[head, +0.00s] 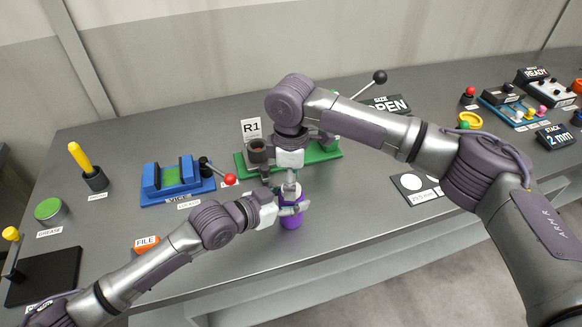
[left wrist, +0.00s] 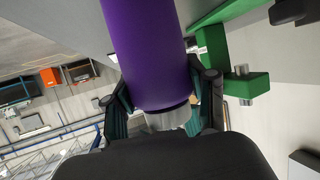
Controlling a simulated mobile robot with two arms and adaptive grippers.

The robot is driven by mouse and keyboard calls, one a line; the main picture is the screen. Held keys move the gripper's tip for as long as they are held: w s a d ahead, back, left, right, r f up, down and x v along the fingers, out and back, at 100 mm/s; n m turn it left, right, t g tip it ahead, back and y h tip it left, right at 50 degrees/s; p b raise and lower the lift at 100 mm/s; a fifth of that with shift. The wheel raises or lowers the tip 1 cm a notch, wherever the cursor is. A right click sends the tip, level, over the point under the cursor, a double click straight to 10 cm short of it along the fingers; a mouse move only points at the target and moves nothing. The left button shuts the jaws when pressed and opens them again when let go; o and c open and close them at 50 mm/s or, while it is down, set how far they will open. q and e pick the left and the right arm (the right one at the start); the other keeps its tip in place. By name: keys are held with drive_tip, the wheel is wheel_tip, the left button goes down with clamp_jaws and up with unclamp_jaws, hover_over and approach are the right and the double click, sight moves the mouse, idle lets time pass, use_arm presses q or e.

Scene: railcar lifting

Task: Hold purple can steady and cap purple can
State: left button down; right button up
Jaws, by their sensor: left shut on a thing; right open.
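The purple can (head: 291,221) is near the front edge of the table in the head view; my gripper hides part of it. My left gripper (head: 291,207) is shut on it from the left. In the left wrist view the purple can (left wrist: 146,50) sits between the two fingers of my left gripper (left wrist: 165,105). A pale grey piece (left wrist: 172,119) shows at the can's end; I cannot tell whether it is a cap or the neck. My right gripper (head: 290,182) points down just above the can, open; whether it touches anything is hidden.
A green fixture (head: 322,154) with an R1 sign (head: 251,129) stands just behind. A blue vise (head: 178,179) with a red-knobbed lever (head: 230,179) is to the left. An orange file block (head: 146,243) lies near the front edge.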

drive_tip(key=shift+f, duration=0.65)
drive_tip(key=c, duration=1)
drive_tip(key=o, duration=1.3)
wheel_tip(320, 180, up, 12)
drive_tip(key=shift+r, duration=0.1)
use_arm(q)
drive_tip(key=shift+c, duration=1.4)
unclamp_jaws()
